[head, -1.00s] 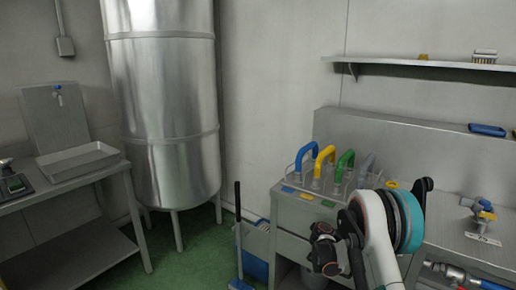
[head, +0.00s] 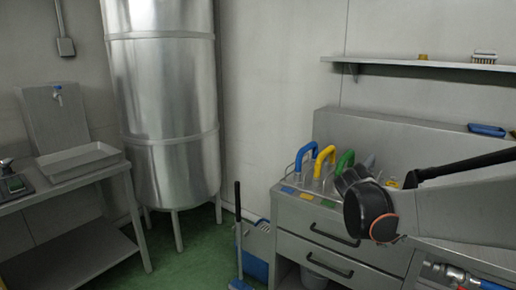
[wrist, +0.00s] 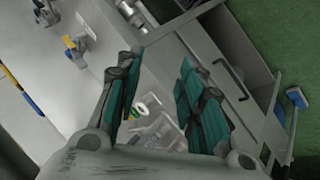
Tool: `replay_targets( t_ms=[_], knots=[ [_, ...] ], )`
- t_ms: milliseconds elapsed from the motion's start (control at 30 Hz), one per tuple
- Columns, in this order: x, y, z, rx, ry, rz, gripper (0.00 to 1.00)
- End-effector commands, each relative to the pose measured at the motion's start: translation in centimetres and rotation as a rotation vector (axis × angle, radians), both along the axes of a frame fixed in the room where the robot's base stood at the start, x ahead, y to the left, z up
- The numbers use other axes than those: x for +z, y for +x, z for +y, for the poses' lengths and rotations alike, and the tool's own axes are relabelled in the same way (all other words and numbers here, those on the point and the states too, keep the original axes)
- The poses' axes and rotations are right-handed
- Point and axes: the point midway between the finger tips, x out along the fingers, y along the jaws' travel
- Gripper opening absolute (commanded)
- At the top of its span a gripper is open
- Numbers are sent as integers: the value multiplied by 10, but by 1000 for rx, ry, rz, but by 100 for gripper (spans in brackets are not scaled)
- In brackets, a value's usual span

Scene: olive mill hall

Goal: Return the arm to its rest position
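My gripper (wrist: 157,75) shows in the wrist view with its two teal-padded fingers spread apart. Nothing is held between them. Through the gap I see part of the bench top with clear containers and a small green part, well beyond the fingertips. In the head view my arm (head: 455,205) reaches in from the right edge and ends in a dark rounded part in front of the drawer bench. The fingers cannot be made out in the head view.
The drawer bench (head: 290,222) carries scoops with blue (head: 306,156), yellow (head: 323,160) and green (head: 344,163) handles, close to my arm. A wall shelf (head: 420,65) is above. A steel tank (head: 165,110) and side table (head: 70,192) stand left, with green floor between.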

Motion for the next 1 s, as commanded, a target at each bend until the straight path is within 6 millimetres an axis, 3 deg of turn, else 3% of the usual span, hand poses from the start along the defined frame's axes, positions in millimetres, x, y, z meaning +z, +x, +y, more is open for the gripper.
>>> replay_targets(
  t_ms=[300, 700, 1000],
  knots=[
    [20, -76, 50, 123, 195, -67, 35],
    [17, -167, 113, 252, 424, -188, 35],
    [5, -209, 146, 310, 543, -271, 35]
  ],
)
